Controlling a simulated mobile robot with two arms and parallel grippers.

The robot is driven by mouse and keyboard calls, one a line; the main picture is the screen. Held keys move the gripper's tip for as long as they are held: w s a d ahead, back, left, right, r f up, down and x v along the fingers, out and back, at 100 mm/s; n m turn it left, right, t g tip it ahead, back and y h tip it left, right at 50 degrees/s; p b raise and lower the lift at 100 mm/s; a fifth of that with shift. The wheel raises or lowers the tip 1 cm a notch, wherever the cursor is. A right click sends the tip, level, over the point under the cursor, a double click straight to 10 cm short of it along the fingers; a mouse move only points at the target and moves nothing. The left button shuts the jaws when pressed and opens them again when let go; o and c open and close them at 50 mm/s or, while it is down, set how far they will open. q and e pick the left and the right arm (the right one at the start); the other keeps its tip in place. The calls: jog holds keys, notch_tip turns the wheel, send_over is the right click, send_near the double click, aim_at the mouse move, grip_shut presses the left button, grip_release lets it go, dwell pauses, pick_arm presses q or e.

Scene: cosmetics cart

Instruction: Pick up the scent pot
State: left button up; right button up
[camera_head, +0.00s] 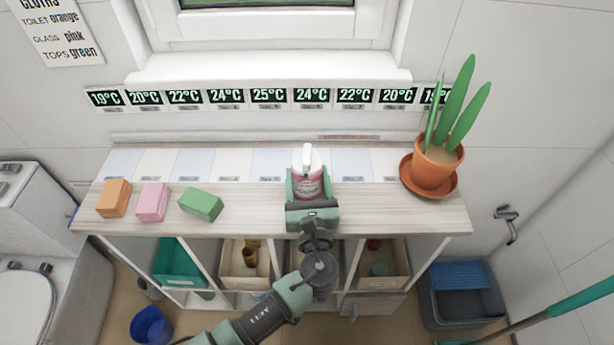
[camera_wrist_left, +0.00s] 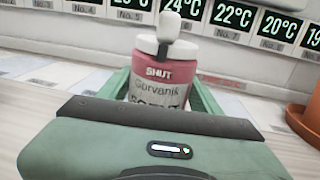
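The scent pot (camera_head: 308,180) is a white-lidded jar with a pink label and a white knob or nozzle on top. It stands upright at the middle of the wooden top. In the left wrist view the pot (camera_wrist_left: 160,80) shows "SHUT" on its label; its lower part is hidden by my gripper. My left gripper (camera_head: 310,190) reaches in from the front, with one green finger on each side of the pot. The fingers are very close to its sides; I cannot tell whether they touch. My right gripper is not in view.
Orange (camera_head: 114,198), pink (camera_head: 153,201) and green (camera_head: 201,204) blocks lie to the left. A potted plant (camera_head: 434,165) on a terracotta saucer stands at the right end. Temperature displays (camera_head: 269,96) line the wall behind. Shelves with bins are below the top (camera_head: 250,210).

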aim_at(307, 155)
pick_arm(q)
jog(key=c, duration=0.5)
jog(key=shift+r, duration=0.1)
jog(key=shift+c, duration=0.6)
jog(key=shift+r, duration=0.1)
notch_tip(307, 155, up, 20)
jog(key=p, duration=0.1)
jog(key=shift+p, duration=0.35)
